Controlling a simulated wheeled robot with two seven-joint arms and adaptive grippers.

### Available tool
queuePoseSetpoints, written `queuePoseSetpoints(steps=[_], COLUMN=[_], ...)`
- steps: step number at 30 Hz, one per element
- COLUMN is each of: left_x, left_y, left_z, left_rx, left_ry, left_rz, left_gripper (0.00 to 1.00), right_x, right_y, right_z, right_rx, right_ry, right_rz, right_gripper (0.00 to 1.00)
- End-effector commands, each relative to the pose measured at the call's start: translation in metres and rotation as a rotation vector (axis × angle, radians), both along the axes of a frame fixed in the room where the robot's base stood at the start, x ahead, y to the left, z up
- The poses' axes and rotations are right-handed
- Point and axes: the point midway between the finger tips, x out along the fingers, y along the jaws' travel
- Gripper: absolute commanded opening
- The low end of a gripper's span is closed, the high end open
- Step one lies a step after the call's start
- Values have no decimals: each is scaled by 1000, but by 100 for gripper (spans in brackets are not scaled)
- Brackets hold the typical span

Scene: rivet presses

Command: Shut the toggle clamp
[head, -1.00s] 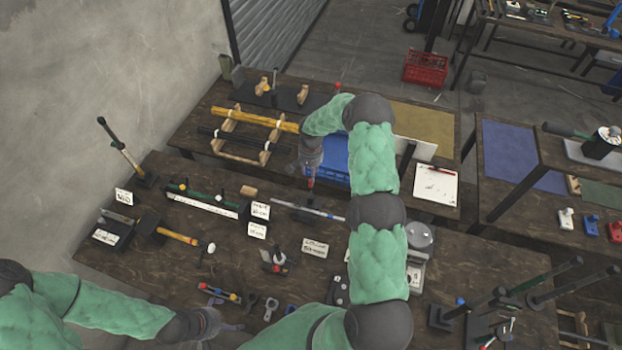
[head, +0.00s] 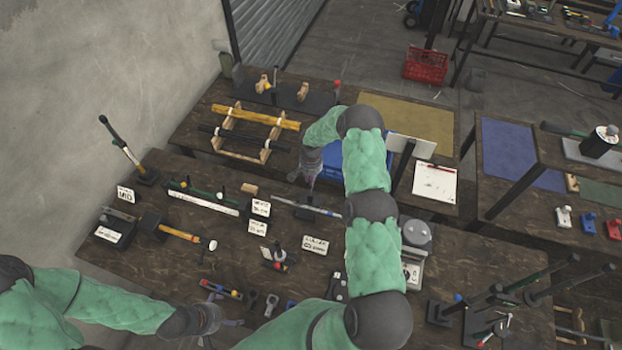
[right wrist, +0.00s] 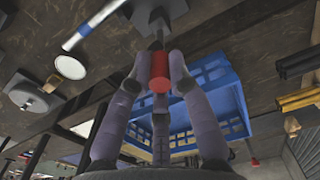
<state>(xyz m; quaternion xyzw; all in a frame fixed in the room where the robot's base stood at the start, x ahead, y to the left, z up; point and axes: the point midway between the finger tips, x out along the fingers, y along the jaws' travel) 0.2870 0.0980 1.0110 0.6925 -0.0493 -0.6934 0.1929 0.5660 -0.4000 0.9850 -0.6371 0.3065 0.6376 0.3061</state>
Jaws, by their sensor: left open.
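In the right wrist view a red grip (right wrist: 159,72) on a dark stem sits between the fingertips of my right gripper (right wrist: 162,62). The fingers close in on both its sides and look in contact. The stem leads up to a grey metal body (right wrist: 158,12), apparently the toggle clamp, cut off by the picture's edge. In the head view my right gripper (head: 312,178) points down above the back of the near table, and its fingers hide the red grip. My left gripper (head: 222,322) is open and empty over the table's front left part.
A silver rod (head: 325,211) lies close below my right gripper. A blue crate (head: 335,163) stands behind it, and a round-topped scale (head: 417,234) to the right. A hammer (head: 182,235), label cards and small tools lie on the near table (head: 150,270). Yellow bars (head: 255,117) rest on wooden stands behind.

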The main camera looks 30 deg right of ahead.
Motion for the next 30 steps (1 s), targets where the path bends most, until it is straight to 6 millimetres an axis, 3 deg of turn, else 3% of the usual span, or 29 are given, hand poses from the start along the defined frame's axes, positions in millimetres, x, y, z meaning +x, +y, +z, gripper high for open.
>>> queuePoseSetpoints(steps=[11,30], left_x=[0,0], left_y=[0,0], left_z=[-10,-83], left_rx=[0,0], left_ry=[0,0], left_rz=[0,0], left_gripper=[100,100], right_x=[-1,-8], right_y=[1,13], right_z=[-2,-4], right_rx=[-24,-147], right_ry=[-14,-117], right_rz=[-1,0], right_gripper=[0,0])
